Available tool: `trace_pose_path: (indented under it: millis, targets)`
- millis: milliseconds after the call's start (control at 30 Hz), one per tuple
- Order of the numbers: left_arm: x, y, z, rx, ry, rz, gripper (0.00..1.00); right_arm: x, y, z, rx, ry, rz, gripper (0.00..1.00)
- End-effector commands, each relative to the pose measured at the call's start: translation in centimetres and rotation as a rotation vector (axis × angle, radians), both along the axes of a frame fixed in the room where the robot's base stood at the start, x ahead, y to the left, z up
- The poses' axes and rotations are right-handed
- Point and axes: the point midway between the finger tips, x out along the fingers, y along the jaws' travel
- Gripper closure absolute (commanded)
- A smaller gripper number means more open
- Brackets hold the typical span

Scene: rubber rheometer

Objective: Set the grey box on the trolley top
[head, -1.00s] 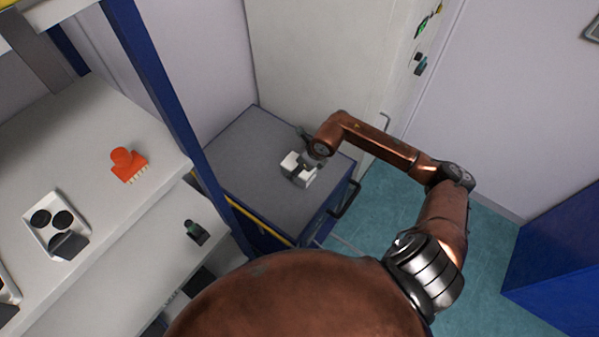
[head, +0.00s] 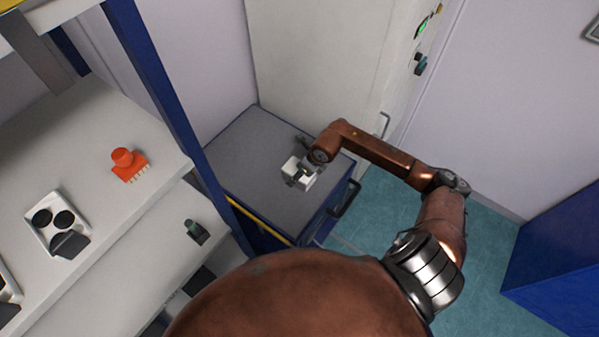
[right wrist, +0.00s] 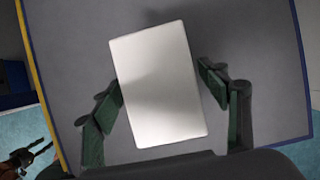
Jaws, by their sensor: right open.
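The grey box (head: 292,167), pale and flat-topped, is at the trolley top (head: 246,150), near its right side. It looks to be resting flat there, though its underside is hidden. In the right wrist view the box (right wrist: 158,85) is slightly turned, with grey trolley surface around it. My right gripper (head: 300,162) is over the box, with its fingers spread. In the right wrist view the gripper (right wrist: 160,88) has one green-and-dark finger at each side of the box. The left finger is very close to the box's edge, and I cannot tell whether it touches. My left gripper is not seen in the head view.
A tall pale cabinet (head: 315,60) stands behind the trolley. Shelving at left has a blue post (head: 165,95), an orange brush-like object (head: 128,165) and a white tray (head: 37,206). A dark handle (head: 346,198) juts from the trolley's right side. The trolley top's left part is clear.

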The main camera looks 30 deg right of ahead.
Motion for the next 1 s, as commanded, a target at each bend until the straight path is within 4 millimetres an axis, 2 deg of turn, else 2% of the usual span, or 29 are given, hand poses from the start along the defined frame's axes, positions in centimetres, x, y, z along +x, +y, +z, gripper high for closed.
trace_pose_path:
  millis: [167, 267, 700, 833, 1000]
  targets:
    - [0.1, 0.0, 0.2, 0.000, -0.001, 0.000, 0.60, 0.0, 0.0, 0.3, 0.000, 0.000, 0.000, 0.31]
    - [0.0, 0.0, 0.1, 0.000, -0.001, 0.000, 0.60, -0.3, -0.2, 1.1, 0.000, -0.002, 0.001, 0.31]
    - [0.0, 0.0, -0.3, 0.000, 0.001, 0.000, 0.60, -3.4, -1.5, 9.0, -0.003, -0.001, 0.001, 0.31]
    - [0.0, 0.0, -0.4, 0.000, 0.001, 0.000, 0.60, -3.9, -1.7, 10.5, -0.002, 0.000, 0.001, 0.31]
    - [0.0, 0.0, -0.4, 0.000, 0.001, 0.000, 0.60, -4.2, -1.8, 11.3, -0.001, 0.000, -0.001, 0.31]
